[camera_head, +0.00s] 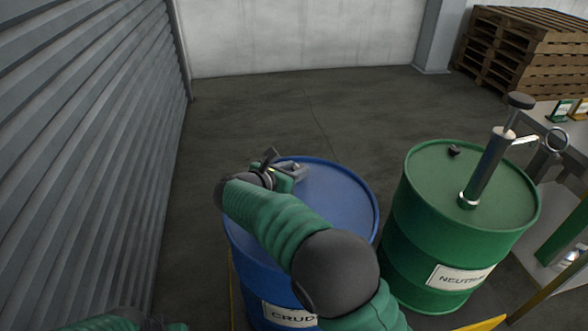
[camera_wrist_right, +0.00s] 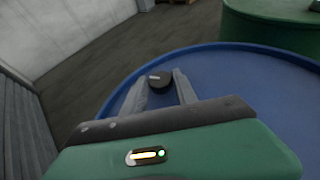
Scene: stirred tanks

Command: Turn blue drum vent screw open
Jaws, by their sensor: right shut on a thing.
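The blue drum (camera_head: 345,200) stands upright in the middle of the head view, with a "CRUD…" label cut off by my arm. Its blue lid also fills much of the right wrist view (camera_wrist_right: 235,80). The black vent screw (camera_wrist_right: 160,79) with a pale mark on top sits near the lid's edge. My right gripper (camera_wrist_right: 159,86) reaches over the lid, its two grey fingers on either side of the screw and shut on it. In the head view my right gripper (camera_head: 294,168) hides the screw. A bit of my left arm shows at the bottom left; its gripper is not visible.
A green drum (camera_head: 455,230) with a pump (camera_head: 487,165) stands close on the right. A ribbed grey wall (camera_head: 85,130) runs along the left. Wooden pallets (camera_head: 530,50) and a table (camera_head: 565,140) are at the right. The floor behind the drums is clear.

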